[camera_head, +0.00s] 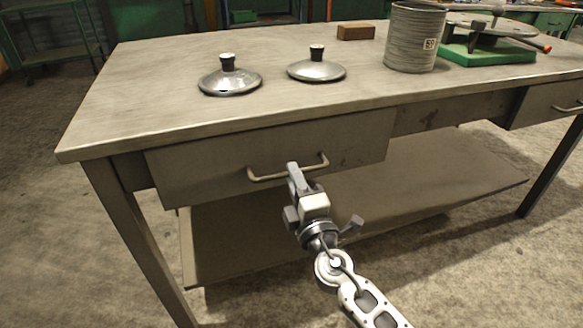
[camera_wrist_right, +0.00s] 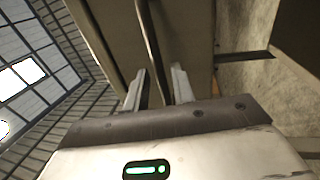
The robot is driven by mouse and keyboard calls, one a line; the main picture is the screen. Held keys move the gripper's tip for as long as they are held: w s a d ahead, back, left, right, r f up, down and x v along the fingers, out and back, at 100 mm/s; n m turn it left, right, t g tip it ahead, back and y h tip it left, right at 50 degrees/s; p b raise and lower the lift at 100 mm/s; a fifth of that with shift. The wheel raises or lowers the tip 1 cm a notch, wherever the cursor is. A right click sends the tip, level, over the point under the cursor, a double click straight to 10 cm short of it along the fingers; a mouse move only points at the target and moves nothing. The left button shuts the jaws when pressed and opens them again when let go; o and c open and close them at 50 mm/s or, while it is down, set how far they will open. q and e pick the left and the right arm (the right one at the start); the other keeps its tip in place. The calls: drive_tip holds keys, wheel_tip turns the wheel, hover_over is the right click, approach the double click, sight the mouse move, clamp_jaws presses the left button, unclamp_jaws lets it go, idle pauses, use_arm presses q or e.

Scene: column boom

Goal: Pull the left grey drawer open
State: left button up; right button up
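The left grey drawer (camera_head: 220,165) is under the front edge of the workbench, its front close beneath the tabletop. Its bar handle (camera_head: 265,177) runs across the middle of the front. My right gripper (camera_head: 297,180) is at the handle, right of its middle in the head view, and hides part of the bar. In the right wrist view, the handle (camera_wrist_right: 153,45) passes between the two separated fingers of my right gripper (camera_wrist_right: 158,88), with gaps visible beside it. The drawer front (camera_wrist_right: 190,40) lies behind the bar. My left gripper is not in view.
The workbench top (camera_head: 150,85) holds two metal lids (camera_head: 230,82) (camera_head: 317,71), a brown block (camera_head: 356,31), a metal can (camera_head: 414,40) and a green-based tool (camera_head: 490,52). A lower shelf (camera_head: 430,185) lies under the drawer. Another drawer (camera_head: 548,103) is at the right.

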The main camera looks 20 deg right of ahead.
drive_tip(key=shift+w+r, duration=0.2)
drive_tip(key=shift+w, duration=0.85)
clamp_jaws()
drive_tip(key=shift+s+a, duration=0.1)
